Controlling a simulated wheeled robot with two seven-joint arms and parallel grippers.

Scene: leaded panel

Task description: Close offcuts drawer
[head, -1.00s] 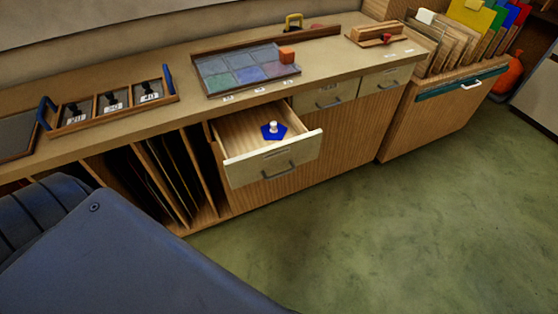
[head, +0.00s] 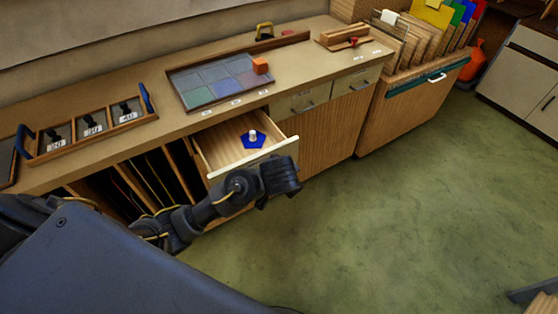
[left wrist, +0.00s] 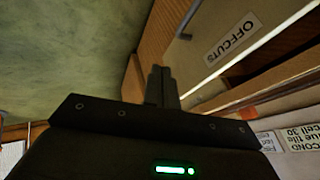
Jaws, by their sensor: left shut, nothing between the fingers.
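The offcuts drawer (head: 222,171) stands pulled out of the bench in the head view. A blue hexagonal piece with a white knob (head: 252,138) sits inside it. In the left wrist view, the pale drawer front (left wrist: 215,45) carries an "OFFCUTS" label (left wrist: 233,37). My left gripper (head: 284,178) is in front of the drawer front near its right end, and my arm hides part of the front and its handle. The left wrist view shows its fingers (left wrist: 160,82) shut and empty beside the front; I cannot tell if they touch it. My right gripper is not in view.
The benchtop holds a tray of coloured tiles (head: 190,107) with an orange block (head: 260,65), and a wooden rack with blue handles (head: 70,152). Two shut drawers (head: 302,101) are to the right. Open slots lie left of the drawer. The green floor (head: 390,210) in front is clear.

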